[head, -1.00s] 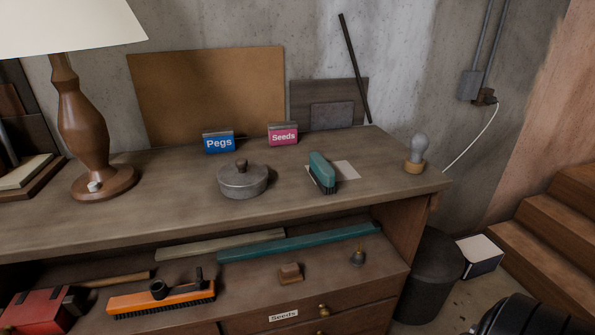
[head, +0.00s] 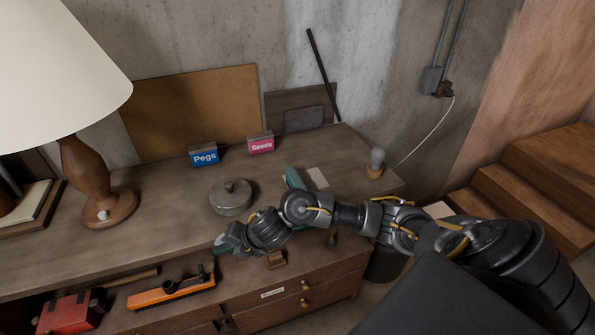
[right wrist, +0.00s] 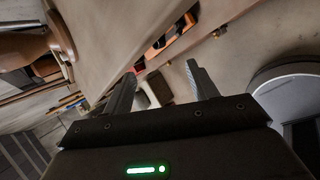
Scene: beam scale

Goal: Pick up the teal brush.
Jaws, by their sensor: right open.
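The teal brush (head: 293,178) stands on the top of the wooden cabinet, right of the grey lidded pot (head: 231,198). My right arm crosses in front of it in the head view and hides its lower part. My right gripper (head: 226,239) is left of and nearer than the brush, in front of the pot, apart from both. In the right wrist view its two fingers (right wrist: 162,80) are spread with nothing held; I cannot make out the brush there. My left gripper is not in view.
A blue Pegs box (head: 205,158), a pink Seeds box (head: 261,144), a lamp (head: 90,180) and a bulb (head: 376,160) stand on the top.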

